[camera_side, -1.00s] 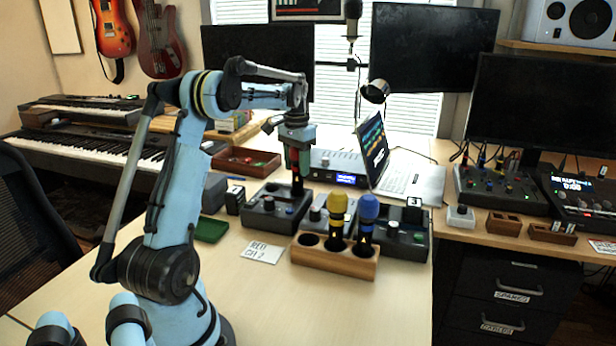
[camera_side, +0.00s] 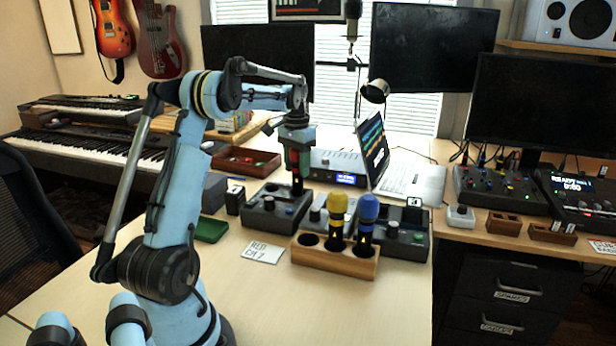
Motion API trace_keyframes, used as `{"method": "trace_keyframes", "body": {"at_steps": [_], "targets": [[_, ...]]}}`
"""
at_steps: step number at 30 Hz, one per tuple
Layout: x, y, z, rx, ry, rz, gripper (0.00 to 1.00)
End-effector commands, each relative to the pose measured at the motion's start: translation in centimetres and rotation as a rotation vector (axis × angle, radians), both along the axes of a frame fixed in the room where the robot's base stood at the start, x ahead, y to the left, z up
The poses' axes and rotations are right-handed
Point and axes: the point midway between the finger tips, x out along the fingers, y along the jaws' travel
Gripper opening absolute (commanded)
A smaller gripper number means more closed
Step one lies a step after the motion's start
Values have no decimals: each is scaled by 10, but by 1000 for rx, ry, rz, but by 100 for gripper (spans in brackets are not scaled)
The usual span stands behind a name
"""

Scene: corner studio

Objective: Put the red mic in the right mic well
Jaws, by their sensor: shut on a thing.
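My gripper (camera_side: 297,157) points down above the mixing units and is shut on the red mic (camera_side: 297,184). The mic hangs upright, and its dark handle end is in front of or just above the back of the left mixing unit (camera_side: 262,222). I cannot tell whether it touches. The jaws cover most of the red head. A wooden mic block (camera_side: 335,264) stands in front of the units. Its left well (camera_side: 309,240) is empty. A yellow mic (camera_side: 337,212) and a blue mic (camera_side: 367,215) stand in its other wells.
A card reading "RED CH 2" (camera_side: 262,252) lies left of the block. A right mixing unit (camera_side: 408,240), a laptop (camera_side: 411,183), a red tray (camera_side: 246,161) and a green tray (camera_side: 210,230) are nearby. The front table is clear.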

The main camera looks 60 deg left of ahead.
Motion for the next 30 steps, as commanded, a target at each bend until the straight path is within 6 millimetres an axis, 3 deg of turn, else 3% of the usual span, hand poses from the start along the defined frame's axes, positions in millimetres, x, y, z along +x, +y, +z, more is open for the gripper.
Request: {"method": "trace_keyframes", "body": {"at_steps": [30], "targets": [[0, 0, -11, 0, 0, 0, 7]]}}
